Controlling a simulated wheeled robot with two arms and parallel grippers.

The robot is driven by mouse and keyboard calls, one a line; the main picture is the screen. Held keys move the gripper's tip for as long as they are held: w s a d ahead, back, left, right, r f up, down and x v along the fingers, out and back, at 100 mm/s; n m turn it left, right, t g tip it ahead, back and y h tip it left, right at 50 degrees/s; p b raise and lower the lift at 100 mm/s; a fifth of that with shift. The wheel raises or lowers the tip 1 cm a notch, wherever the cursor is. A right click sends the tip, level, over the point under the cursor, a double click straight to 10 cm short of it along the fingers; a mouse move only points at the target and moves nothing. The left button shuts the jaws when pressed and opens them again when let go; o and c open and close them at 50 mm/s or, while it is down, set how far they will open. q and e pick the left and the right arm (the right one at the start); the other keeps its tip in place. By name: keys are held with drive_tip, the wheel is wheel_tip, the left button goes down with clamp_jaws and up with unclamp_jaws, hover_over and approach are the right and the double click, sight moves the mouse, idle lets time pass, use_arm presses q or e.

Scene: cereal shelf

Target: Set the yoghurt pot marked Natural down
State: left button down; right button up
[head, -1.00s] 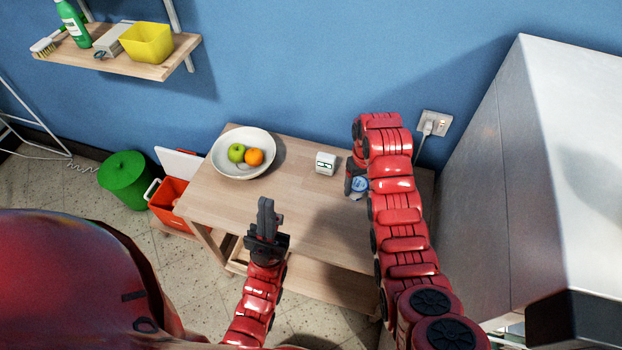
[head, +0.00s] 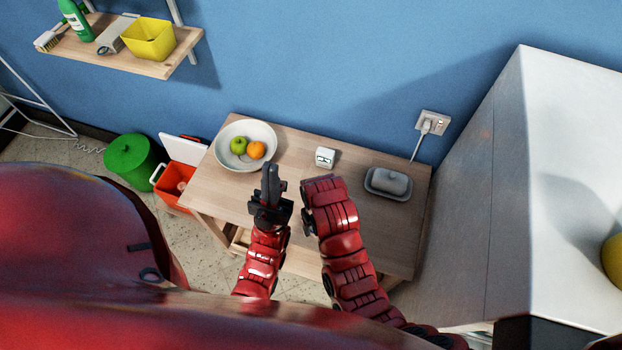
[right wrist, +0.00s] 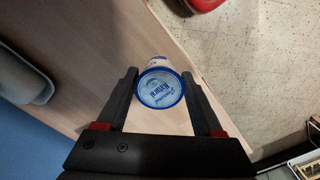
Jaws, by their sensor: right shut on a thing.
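The yoghurt pot (right wrist: 160,88) has a white body and a blue-rimmed lid reading Natural. In the right wrist view it sits between the two fingers of my right gripper (right wrist: 160,74), which is shut on it. The wooden table (right wrist: 95,50) lies behind the pot, close to the table's edge; I cannot tell if the pot touches it. In the head view my right forearm hides the pot and most of that gripper. My left gripper (head: 272,184) is over the table's front left part, with nothing visible in it; its finger gap is unclear.
On the table stand a white bowl (head: 231,161) with fruit, a small white cube-shaped device (head: 325,157) and a grey covered dish (head: 389,183). A tall pale cabinet (head: 470,190) is on the right. The table's front right is clear.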

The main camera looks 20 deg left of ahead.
drive_tip(key=w+a+f+b, duration=0.1)
drive_tip(key=w, duration=0.3)
drive_tip(key=w+a+f+b, duration=0.1)
drive_tip(key=w+a+b, duration=0.1)
drive_tip(key=w, duration=0.3)
drive_tip(key=w+a+f+b, duration=0.1)
drive_tip(key=w+a, duration=0.1)
drive_tip(key=w, duration=0.3)
drive_tip(key=shift+w+f+b, duration=0.1)
drive_tip(key=shift+w+b, duration=0.1)
drive_tip(key=shift+b, duration=0.1)
drive_tip(key=shift+f+b, duration=0.4)
drive_tip(key=shift+f, duration=0.55)
drive_tip(key=shift+f, duration=0.15)
drive_tip(key=o, duration=1.4)
drive_tip(key=shift+w, duration=0.1)
drive_tip(key=shift+o, duration=0.2)
